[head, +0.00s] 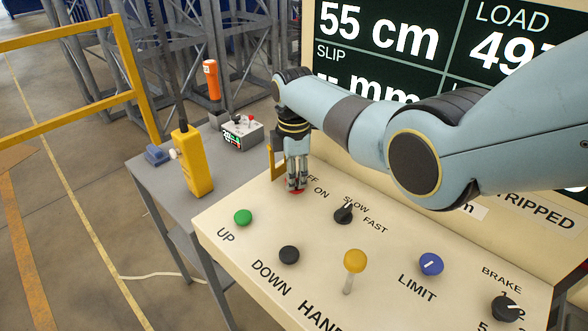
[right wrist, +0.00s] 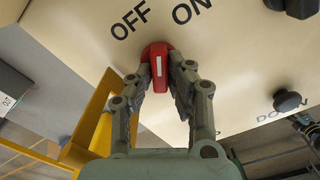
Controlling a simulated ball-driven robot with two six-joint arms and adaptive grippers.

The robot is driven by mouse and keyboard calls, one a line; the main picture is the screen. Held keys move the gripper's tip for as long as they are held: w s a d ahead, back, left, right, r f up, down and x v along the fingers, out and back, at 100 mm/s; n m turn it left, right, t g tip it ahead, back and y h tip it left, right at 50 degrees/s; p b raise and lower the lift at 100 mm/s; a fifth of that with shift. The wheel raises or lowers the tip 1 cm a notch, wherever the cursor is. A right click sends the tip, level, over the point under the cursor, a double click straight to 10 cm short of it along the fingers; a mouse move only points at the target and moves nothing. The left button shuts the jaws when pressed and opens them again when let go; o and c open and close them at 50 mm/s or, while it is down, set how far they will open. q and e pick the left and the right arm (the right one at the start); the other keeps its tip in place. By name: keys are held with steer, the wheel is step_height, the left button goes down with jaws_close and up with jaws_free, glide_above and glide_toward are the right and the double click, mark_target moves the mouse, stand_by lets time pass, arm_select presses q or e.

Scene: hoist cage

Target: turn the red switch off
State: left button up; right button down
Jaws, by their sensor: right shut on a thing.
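The red switch (right wrist: 158,66) is a red knob with a white line, on the cream panel beside the words OFF and ON. In the right wrist view its white line points up, roughly between the two words. In the head view only a little red (head: 297,191) shows under the fingers. My right gripper (head: 296,184) points down at the panel's far left corner. It also shows in the right wrist view (right wrist: 165,80), its fingers on both sides of the red switch and shut on it.
The cream panel (head: 225,200) also bears a green UP button (head: 243,217), a black DOWN button (head: 289,255), a yellow lever (head: 354,262) and several knobs. A yellow bracket (head: 277,160) stands close beside my gripper. A yellow radio (head: 192,165) stands on the grey table.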

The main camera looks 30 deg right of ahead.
steer(key=n+p, duration=0.1)
steer(key=n, duration=0.1)
steer(key=shift+r+n, duration=0.1)
steer(key=shift+n, duration=0.3)
steer(key=shift+s+n+p, duration=0.15)
steer(key=shift+n+p, duration=0.45)
steer(key=shift+n, duration=1.2)
steer(key=c, duration=1.3)
jaws_free()
steer(key=shift+a, duration=0.1)
step_height(320, 180, up, 12)
steer(key=shift+f, duration=0.1)
